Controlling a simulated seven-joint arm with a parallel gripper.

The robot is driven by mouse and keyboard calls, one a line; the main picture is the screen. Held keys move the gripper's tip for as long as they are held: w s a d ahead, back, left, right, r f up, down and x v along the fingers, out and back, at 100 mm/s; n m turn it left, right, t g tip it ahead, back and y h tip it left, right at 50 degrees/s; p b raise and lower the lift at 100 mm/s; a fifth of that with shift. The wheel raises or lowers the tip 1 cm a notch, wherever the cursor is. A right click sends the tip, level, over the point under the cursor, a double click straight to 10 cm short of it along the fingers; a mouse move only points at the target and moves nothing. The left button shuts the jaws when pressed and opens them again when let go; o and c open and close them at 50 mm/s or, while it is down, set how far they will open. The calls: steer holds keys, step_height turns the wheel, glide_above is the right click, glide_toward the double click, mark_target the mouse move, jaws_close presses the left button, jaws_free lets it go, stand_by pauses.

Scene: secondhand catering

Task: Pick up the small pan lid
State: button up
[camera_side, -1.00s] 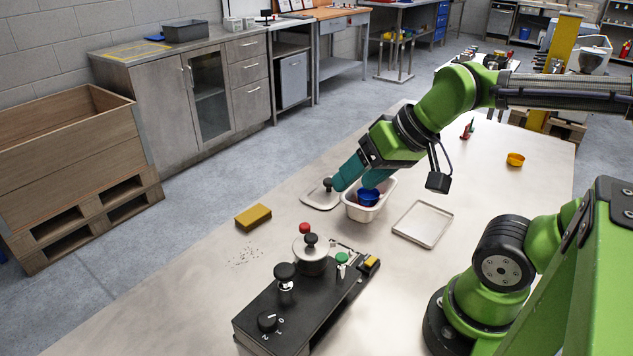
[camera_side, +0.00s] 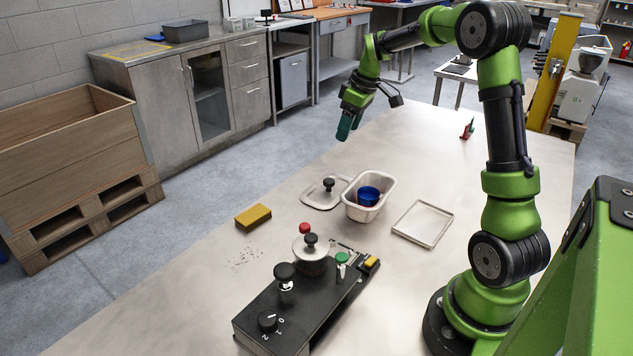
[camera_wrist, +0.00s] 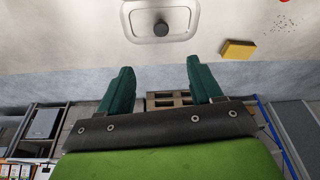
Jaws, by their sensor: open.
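A flat rectangular pan lid (camera_side: 317,199) with rounded corners and a black knob lies on the table, just left of a white pan (camera_side: 352,211). My gripper (camera_side: 346,126) is open and empty, high and well behind the lid, near the far left table edge. In the wrist view my gripper's two teal fingers (camera_wrist: 160,82) stand wide apart with nothing between them.
The white pan holds a blue cup (camera_side: 368,195). A shallow tray (camera_side: 423,222) lies to its right. A yellow sponge (camera_side: 253,216) lies left of the lid. A black control box (camera_side: 300,310) with knobs and a round silver piece stands in front. The table behind the lid is clear.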

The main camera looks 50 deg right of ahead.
mark_target(329, 180)
steer(key=x, duration=1.7)
steer(key=shift+s+a, duration=0.1)
steer(key=shift+s, duration=0.05)
steer(key=c, duration=1.2)
